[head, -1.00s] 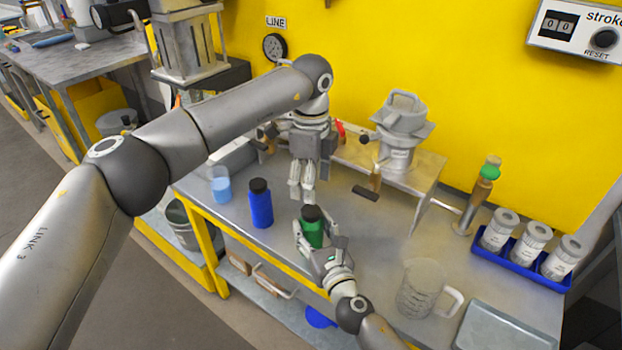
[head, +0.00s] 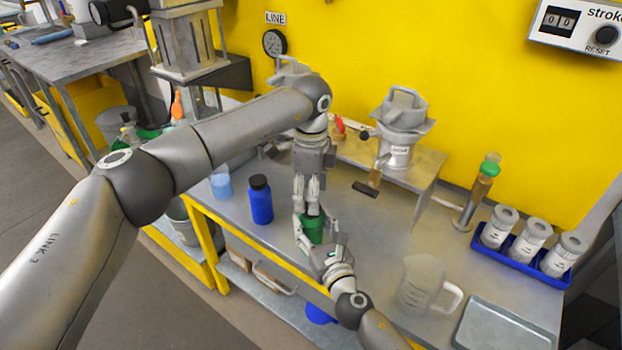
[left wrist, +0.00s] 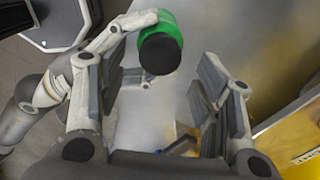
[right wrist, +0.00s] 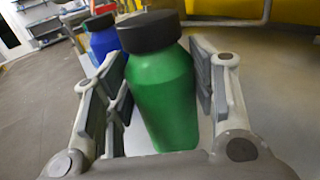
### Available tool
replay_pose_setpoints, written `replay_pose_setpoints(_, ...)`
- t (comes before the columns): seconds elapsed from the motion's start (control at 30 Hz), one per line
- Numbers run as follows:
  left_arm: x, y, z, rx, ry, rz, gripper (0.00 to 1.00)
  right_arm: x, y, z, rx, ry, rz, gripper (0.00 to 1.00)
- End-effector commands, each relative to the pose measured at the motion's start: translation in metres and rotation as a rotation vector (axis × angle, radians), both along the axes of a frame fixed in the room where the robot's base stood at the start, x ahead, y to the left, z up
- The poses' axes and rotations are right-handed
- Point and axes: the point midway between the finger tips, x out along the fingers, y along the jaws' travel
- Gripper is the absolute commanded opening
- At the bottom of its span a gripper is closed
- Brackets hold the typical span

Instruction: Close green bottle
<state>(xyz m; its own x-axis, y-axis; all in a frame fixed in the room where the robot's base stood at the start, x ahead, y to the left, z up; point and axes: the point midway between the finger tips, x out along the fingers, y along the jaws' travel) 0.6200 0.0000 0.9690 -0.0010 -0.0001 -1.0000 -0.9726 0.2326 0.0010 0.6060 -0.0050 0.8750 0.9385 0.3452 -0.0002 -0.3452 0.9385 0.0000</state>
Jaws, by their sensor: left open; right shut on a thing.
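The green bottle (head: 313,230) has a black cap, which sits on its neck in the right wrist view (right wrist: 165,95). My right gripper (head: 319,238) is shut on the bottle's body and holds it upright near the front of the table. My left gripper (head: 307,207) points down from above at the bottle's top and hides the cap in the head view. It is open. In the left wrist view the black cap (left wrist: 160,53) shows near the left finger, off centre in the gap. Whether the fingers touch the cap cannot be told.
A blue bottle (head: 260,200) with a black cap stands left of the grippers, beside a cup of blue liquid (head: 221,182). A clear jug (head: 419,285) and a grey tray (head: 506,328) are at the right. A blue rack (head: 500,251) holds white-labelled jars behind.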

Motion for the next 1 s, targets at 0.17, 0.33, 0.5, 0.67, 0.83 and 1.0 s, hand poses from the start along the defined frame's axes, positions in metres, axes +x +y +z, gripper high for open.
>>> replay_pose_setpoints(0.17, 0.000, 0.000, -0.024, 0.001, 0.001, 0.001, 0.60, 0.000, 0.000, 0.000, 0.000, 0.000, 0.000, 0.00)
replay_pose_setpoints(0.33, 0.000, 0.000, -0.035, 0.000, 0.000, 0.000, 0.60, 0.000, 0.000, 0.000, 0.000, 0.000, 0.000, 0.00)
replay_pose_setpoints(0.5, 0.000, 0.000, -0.036, 0.001, -0.001, 0.000, 0.60, 0.000, 0.000, 0.000, 0.000, 0.000, 0.000, 0.00)
replay_pose_setpoints(0.67, 0.000, 0.000, -0.036, 0.001, -0.001, 0.000, 0.55, 0.000, 0.000, 0.000, 0.000, 0.000, 0.000, 0.00)
replay_pose_setpoints(0.83, 0.000, 0.000, -0.036, 0.001, -0.001, 0.000, 0.33, 0.000, 0.000, 0.000, 0.000, 0.000, 0.000, 0.00)
replay_pose_setpoints(1.0, 0.000, 0.000, -0.035, 0.000, -0.001, 0.000, 0.11, 0.000, 0.000, 0.000, 0.000, 0.000, 0.000, 0.00)
